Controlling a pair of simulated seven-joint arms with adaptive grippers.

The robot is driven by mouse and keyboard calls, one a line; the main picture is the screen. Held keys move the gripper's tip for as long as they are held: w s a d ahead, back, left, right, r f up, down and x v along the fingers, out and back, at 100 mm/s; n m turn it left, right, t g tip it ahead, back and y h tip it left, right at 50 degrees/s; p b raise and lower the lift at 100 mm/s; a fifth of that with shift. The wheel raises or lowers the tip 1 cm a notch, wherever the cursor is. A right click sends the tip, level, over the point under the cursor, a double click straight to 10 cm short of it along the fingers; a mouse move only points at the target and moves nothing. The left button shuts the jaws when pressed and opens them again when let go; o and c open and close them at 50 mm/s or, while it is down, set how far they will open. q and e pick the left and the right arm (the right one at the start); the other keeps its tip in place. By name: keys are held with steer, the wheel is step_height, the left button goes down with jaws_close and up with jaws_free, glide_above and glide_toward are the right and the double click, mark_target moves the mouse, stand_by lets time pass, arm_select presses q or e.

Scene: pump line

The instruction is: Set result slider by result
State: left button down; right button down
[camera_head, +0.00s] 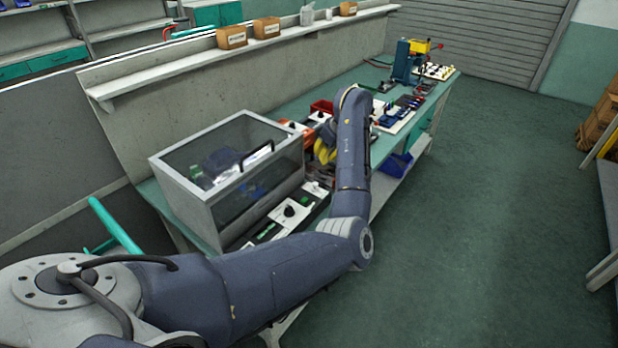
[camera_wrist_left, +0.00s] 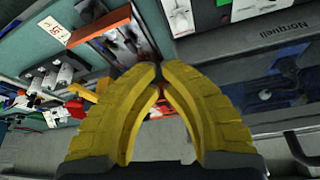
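My left gripper (camera_wrist_left: 160,75) has yellow fingers, and their tips come together in the left wrist view with nothing seen held. In the head view the yellow fingers (camera_head: 324,150) show partly behind my forearm, over the bench just right of the clear-sided box. I cannot make out the result slider for certain. A white panel with a black knob (camera_head: 290,210) lies in front of the box. An orange-edged unit (camera_wrist_left: 100,25) and a white tag with red marks (camera_wrist_left: 55,29) are beyond the fingertips in the wrist view. My right gripper is not in view.
The grey-framed clear box (camera_head: 176,191) stands on the green bench close to my arm. A red bin (camera_head: 321,106), trays of parts (camera_head: 398,113) and a blue-and-yellow press (camera_head: 405,62) stand farther along. Open floor lies to the right.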

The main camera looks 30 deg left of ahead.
mark_target(304, 184)
arm_select(q)
steer(key=s+n, duration=0.1)
steer(key=s+a+n, duration=0.1)
steer(key=s+a+n+g, duration=0.1)
steer(key=shift+s+r+h, duration=0.15)
steer(key=shift+s+h, duration=0.05)
steer(key=shift+h, duration=0.2)
steer(key=x, duration=0.9)
steer(key=shift+a+f, duration=0.1)
steer(key=shift+f, duration=0.2)
